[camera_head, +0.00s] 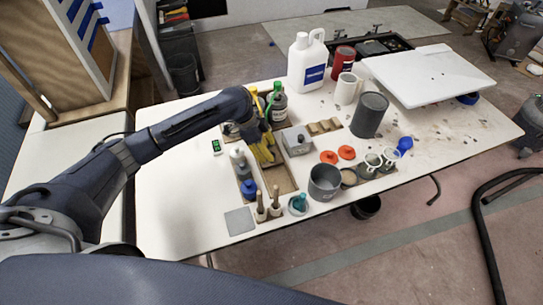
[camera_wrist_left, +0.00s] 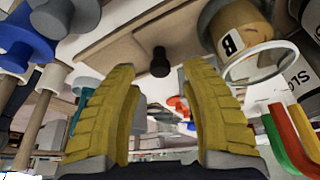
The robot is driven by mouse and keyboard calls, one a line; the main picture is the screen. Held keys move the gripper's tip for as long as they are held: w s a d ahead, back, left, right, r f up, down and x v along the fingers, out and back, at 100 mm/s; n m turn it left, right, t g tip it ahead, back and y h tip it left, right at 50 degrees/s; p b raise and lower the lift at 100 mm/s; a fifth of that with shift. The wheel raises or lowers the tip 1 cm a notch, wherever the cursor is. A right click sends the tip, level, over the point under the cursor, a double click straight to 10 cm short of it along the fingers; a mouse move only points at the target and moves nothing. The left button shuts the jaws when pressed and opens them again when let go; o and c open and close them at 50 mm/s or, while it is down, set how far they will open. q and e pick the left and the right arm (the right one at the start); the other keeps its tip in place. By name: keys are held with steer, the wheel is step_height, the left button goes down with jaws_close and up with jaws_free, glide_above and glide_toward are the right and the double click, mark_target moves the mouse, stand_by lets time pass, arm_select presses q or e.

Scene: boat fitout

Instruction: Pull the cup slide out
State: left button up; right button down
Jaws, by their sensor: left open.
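My left gripper (camera_head: 264,150) is open, with its yellow fingers over the narrow wooden tray (camera_head: 283,184) among the supplies on the table. In the left wrist view, the two fingers (camera_wrist_left: 157,80) stand wide apart. A small black knob (camera_wrist_left: 160,62) on a pale wooden panel (camera_wrist_left: 120,50) shows in the gap between them, beyond the tips; no contact is visible. The panel appears to be the front of the cup slide, but I cannot tell for sure. The knob is hidden in the head view. My right gripper is not in view.
Close by are a grey box with a knob (camera_head: 297,140), a blue-topped bottle (camera_head: 249,189), a dark grey cup (camera_head: 324,182) and wooden-handled brushes (camera_head: 276,203). A white jug (camera_head: 307,62) stands behind. The table's left part (camera_head: 180,200) is clear.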

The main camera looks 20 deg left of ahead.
mark_target(272, 154)
arm_select(q)
steer(key=shift+x, duration=1.95)
steer(key=shift+c, duration=0.3)
jaws_close()
